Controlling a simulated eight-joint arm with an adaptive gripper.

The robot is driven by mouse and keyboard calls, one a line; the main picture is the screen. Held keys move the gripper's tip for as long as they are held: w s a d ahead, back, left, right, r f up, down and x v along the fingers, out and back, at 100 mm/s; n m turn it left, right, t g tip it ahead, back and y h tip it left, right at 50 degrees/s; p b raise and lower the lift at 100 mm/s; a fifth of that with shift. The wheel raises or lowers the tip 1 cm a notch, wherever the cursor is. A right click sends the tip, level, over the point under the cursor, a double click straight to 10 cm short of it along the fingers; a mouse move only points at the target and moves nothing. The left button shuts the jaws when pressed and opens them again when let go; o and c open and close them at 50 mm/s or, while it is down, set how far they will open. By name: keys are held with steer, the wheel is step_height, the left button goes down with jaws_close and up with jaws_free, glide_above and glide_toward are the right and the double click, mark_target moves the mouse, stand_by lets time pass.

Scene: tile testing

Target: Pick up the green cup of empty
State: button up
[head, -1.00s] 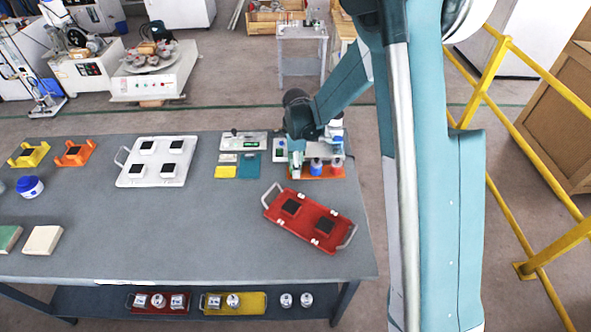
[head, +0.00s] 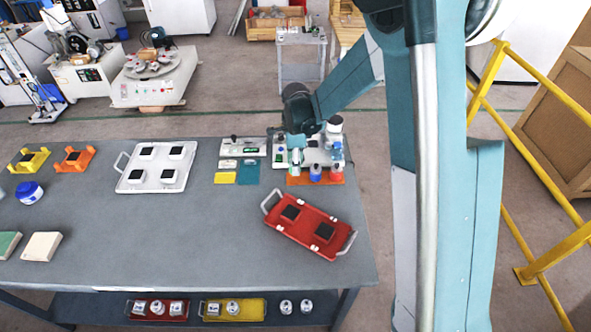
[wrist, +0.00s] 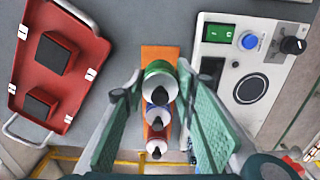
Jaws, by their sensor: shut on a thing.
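The green cup (wrist: 160,78), a white cup with a green band, stands at one end of the orange base plate (wrist: 158,54). In the wrist view it sits between the two fingers of my gripper (wrist: 161,84), which are shut on its sides. In the head view my gripper (head: 297,158) is at the left end of the orange base plate (head: 325,181). The cup is largely hidden behind the gripper there. I cannot tell whether it is lifted off the plate.
A blue cup (head: 315,173) and a red cup (head: 336,172) stand in a row beside the green one. A red tray (head: 275,226) lies in front. A control panel with buttons (wrist: 235,62) lies close to the right finger. The table's middle is clear.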

steer(key=shift+r, duration=2.95)
